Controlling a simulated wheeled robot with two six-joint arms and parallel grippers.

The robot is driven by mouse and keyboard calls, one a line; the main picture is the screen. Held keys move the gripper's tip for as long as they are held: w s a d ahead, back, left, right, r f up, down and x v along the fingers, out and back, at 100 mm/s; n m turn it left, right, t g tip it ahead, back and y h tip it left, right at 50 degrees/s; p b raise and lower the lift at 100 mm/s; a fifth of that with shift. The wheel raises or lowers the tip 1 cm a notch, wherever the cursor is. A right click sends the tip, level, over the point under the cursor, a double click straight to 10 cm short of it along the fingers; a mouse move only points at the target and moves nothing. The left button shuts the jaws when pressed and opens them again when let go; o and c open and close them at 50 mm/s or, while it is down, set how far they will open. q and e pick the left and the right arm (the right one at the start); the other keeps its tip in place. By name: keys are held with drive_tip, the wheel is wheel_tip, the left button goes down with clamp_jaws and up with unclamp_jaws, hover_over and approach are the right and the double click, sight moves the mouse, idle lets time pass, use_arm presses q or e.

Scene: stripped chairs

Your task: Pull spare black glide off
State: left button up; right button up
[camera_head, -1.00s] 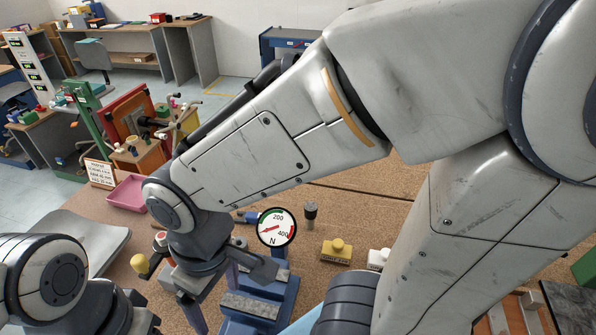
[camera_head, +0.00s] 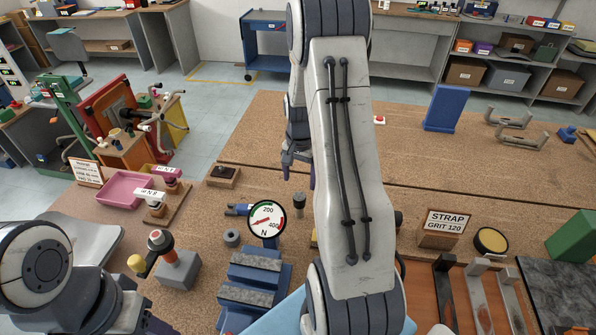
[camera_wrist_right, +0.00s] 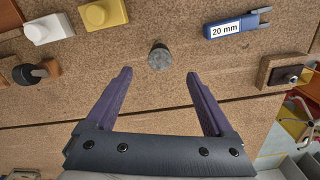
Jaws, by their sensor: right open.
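My right gripper (camera_head: 299,175) hangs over the bench beyond the dial gauge, its dark purple fingers pointing down. In the wrist view its jaws (camera_wrist_right: 158,77) are spread wide with nothing between them. A short dark upright cylinder with a grey top (camera_head: 299,205) stands on the bench; in the wrist view it (camera_wrist_right: 158,57) lies ahead of the gap between the fingertips, untouched. A black piece (camera_head: 224,173) sits on a small wooden block to the left. I cannot tell which is the spare glide. My left arm is at lower left; its jaws are not clear.
The round dial gauge (camera_head: 267,218) and blue vise (camera_head: 252,280) stand close by. A crank stand (camera_head: 178,268), pink tray (camera_head: 130,189) and labelled blocks are at left. A STRAP sign (camera_head: 447,221) and metal brackets are at right. The back bench is mostly clear.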

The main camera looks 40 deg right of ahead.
sight(299, 196)
wheel_tip(299, 196, down, 9)
drive_tip(key=shift+r+p, duration=0.1)
drive_tip(key=shift+p, duration=0.95)
clamp_jaws()
drive_tip(key=c, duration=1.1)
unclamp_jaws()
clamp_jaws()
drive_tip(key=shift+r+p, duration=0.45)
drive_tip(key=shift+r, duration=0.2)
